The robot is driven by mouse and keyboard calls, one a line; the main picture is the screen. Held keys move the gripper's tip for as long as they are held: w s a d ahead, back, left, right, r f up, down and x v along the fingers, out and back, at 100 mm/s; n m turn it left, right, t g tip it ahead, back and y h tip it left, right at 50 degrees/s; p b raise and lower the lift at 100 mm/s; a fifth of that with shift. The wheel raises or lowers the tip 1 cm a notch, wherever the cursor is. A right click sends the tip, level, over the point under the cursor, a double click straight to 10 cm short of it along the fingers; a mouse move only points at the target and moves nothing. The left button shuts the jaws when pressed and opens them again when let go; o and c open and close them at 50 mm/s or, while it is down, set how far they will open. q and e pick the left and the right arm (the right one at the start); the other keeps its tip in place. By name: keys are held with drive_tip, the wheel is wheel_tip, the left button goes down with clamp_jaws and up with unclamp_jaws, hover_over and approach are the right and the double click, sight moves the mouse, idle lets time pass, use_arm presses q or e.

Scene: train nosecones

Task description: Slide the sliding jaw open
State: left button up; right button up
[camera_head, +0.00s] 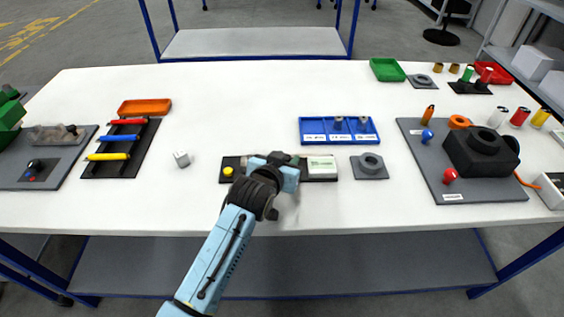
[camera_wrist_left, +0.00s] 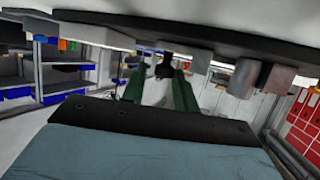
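The vise-like fixture is a dark rail (camera_head: 233,161) lying on the white table, with a yellow button (camera_head: 228,171) at its left end and a pale block with a green label (camera_head: 322,165) at its right end. My left gripper (camera_head: 288,160) is low over the middle of the rail and hides much of it, so I cannot clearly pick out the sliding jaw. In the left wrist view, which appears upside down, two dark green fingers (camera_wrist_left: 160,90) stand apart. A small dark piece (camera_wrist_left: 165,66) shows between their tips; contact cannot be told. My right gripper is in neither view.
A grey block with a round hole (camera_head: 370,166) sits just right of the rail. A blue tray (camera_head: 339,130) lies behind it. A small light cube (camera_head: 181,158) is to the left. The table's front edge is close below; the back middle is clear.

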use_arm(q)
drive_tip(key=p+v, duration=0.2)
drive_tip(key=v, duration=1.1)
drive_tip(key=shift+s, duration=0.2)
drive_tip(key=s+a+f+n+g+y, duration=0.15)
drive_tip(key=s+a+f+g, duration=0.3)
drive_tip(key=s+a, duration=0.5)
drive_tip(key=s+a+f+g+y, duration=0.4)
drive_tip(key=s+a, duration=0.3)
drive_tip(key=s, duration=0.5)
wheel_tip(320, 180, down, 26)
drive_tip(key=s+g+h, duration=0.2)
drive_tip(key=s+a+f+g, duration=0.1)
drive_tip(key=s+a+f, duration=0.1)
drive_tip(key=s+f, duration=1.2)
drive_tip(key=shift+s+a+y, duration=0.25)
drive_tip(key=shift+s+y, duration=0.1)
drive_tip(key=shift+s, duration=0.75)
